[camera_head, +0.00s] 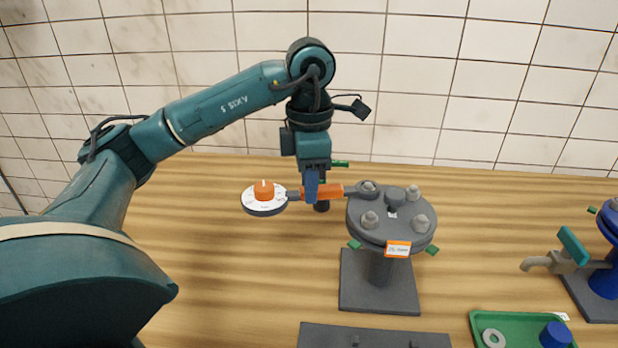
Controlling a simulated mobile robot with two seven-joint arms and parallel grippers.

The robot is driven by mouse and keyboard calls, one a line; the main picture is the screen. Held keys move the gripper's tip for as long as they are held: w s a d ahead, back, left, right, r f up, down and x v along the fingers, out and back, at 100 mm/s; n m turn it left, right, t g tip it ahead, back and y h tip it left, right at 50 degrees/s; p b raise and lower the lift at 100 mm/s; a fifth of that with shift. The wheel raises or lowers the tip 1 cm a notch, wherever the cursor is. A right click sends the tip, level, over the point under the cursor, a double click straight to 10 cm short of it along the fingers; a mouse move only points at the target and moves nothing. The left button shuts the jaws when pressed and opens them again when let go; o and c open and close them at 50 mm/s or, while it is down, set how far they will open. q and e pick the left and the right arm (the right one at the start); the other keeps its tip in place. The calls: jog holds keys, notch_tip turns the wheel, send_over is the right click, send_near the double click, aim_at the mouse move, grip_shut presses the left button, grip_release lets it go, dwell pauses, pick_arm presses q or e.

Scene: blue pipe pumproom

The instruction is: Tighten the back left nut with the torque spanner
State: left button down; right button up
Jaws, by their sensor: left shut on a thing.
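The torque spanner has an orange handle (331,191) and a round white dial with an orange knob (264,197) at its left end. My left gripper (311,192) points down and is shut on the spanner, between dial and handle. The spanner lies about level, its grey head reaching right to the back left nut (368,186) on the grey round flange (392,231). The head appears to be at that nut; whether it is fully seated cannot be told. Other nuts sit back right (413,192), front left (369,220) and front right (421,223). My right gripper is not in view.
The flange stands on a dark pedestal plate (360,290) on the wooden table (230,300). A green tray (478,318) holds a grey ring and a blue cylinder. A blue pipe with a tap (560,262) is at right. A dark plate (330,338) lies in front. A tiled wall closes the back.

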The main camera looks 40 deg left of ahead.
pick_arm(q)
jog(key=shift+r+p, duration=0.35)
jog(key=shift+r, duration=0.1)
jog(key=shift+r+p, duration=1.25)
jog(key=shift+r, duration=0.4)
